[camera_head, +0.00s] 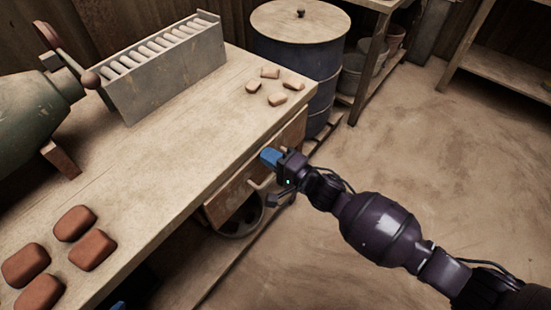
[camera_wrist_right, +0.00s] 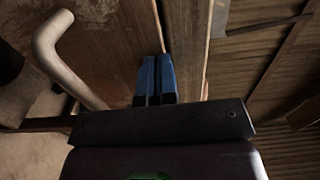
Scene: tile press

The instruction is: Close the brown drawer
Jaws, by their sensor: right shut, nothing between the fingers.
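The brown drawer (camera_head: 228,203) is under the workbench's right edge, and its wooden front stands a little out from the bench. Its pale bar handle (camera_head: 258,184) shows beside my right gripper; in the right wrist view the handle (camera_wrist_right: 62,58) is at the upper left. My right gripper (camera_head: 270,157) is shut and empty, with its blue fingers (camera_wrist_right: 155,78) at the drawer front near its top edge. I cannot tell whether they touch it. A small blue patch at the bottom edge of the head view looks like my left gripper (camera_head: 118,306); its state is unclear.
The workbench (camera_head: 175,150) holds several reddish tiles (camera_head: 75,223), several small pale tiles (camera_head: 277,99), a grey slotted rack (camera_head: 165,75) and a green machine (camera_head: 35,115). A blue barrel (camera_head: 300,50) stands behind. A bucket (camera_head: 243,218) is below the drawer. The floor to the right is clear.

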